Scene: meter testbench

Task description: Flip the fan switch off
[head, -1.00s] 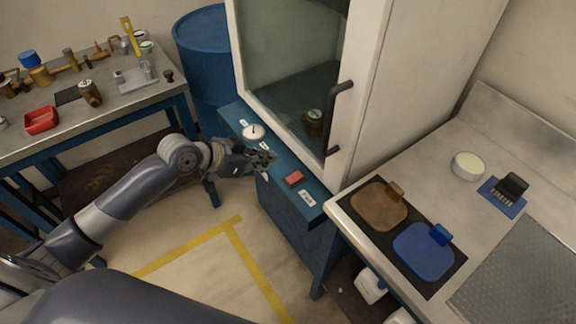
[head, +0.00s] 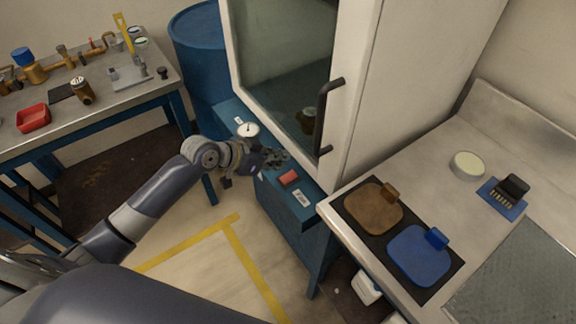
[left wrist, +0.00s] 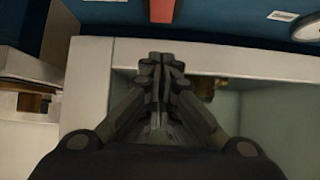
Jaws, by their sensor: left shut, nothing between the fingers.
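The red fan switch (head: 288,178) sits on the blue front ledge of the cabinet, with a small white label (head: 303,198) beside it that seems to read FAN. In the left wrist view the red switch (left wrist: 162,10) shows at the top edge, partly cut off. My left gripper (head: 282,157) is over the ledge just behind and left of the red switch in the head view. Its fingers are shut together with nothing between them, and they appear apart from the switch. In the left wrist view the shut fingers (left wrist: 160,65) point toward the switch. My right gripper is not in view.
A white round dial (head: 248,129) sits on the same ledge to the left. The glass cabinet door (head: 285,60) with its dark handle (head: 325,115) rises close behind the gripper. A steel counter (head: 440,190) stands at right, a workbench (head: 110,115) at left.

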